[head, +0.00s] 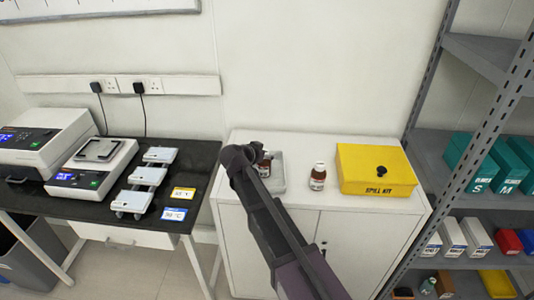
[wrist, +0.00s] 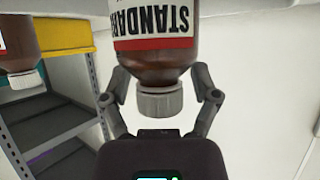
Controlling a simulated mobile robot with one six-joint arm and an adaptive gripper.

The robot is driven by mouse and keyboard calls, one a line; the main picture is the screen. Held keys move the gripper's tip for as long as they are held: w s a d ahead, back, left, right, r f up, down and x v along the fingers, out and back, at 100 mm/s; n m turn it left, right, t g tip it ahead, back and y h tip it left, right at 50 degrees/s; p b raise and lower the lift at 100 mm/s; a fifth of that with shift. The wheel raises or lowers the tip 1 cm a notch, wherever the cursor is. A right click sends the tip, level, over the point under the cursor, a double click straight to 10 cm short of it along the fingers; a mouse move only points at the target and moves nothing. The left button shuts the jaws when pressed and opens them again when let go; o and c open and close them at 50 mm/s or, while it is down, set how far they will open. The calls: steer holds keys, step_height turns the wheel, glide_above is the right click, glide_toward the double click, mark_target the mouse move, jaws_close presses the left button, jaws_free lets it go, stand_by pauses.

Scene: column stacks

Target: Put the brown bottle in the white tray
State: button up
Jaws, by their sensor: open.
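A brown bottle (head: 266,168) with a white cap and a white-and-red label is at the white tray (head: 279,175), partly hidden behind my arm in the head view. It appears to stand upright in the tray. The wrist view, which is upside down, shows this bottle (wrist: 155,65) large, cap toward the gripper. My gripper (wrist: 156,98) is open, with one finger on each side of the bottle's neck and shoulder. A second brown bottle (head: 318,176) stands on the cabinet top, right of the tray; it also shows at the left edge of the wrist view (wrist: 18,45).
A yellow spill kit box (head: 375,170) stands right of the second bottle on the white cabinet (head: 300,218). Grey shelving (head: 470,150) rises at the right. A black bench (head: 95,210) with a balance (head: 92,170) stands at the left. The wall is close behind.

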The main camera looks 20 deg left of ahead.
steer(key=p+v, duration=0.5)
steer(key=v, duration=0.7)
steer(key=shift+w+d, duration=0.1)
stand_by(0.6)
steer(key=d+f+g, duration=0.2)
steer(key=d, duration=0.6)
steer(key=w+d+f+g, duration=0.1)
steer(key=d+f+g, duration=0.1)
steer(key=d, duration=0.6)
steer(key=w+d+f+n+g+h, duration=0.1)
steer(key=d+f+g, duration=0.1)
steer(key=d, duration=0.6)
steer(key=shift+w+d, duration=0.15)
steer(key=s+d+f+n+g+y, duration=0.1)
steer(key=s+d, duration=0.4)
steer(key=d, duration=0.6)
steer(key=s+d+f+n+g+y, duration=0.1)
steer(key=s+d+g+y, duration=0.3)
steer(key=d, duration=0.6)
steer(key=shift+s+d+f+n+g, duration=0.4)
steer(key=shift+s+f, duration=0.15)
steer(key=shift+f, duration=0.3)
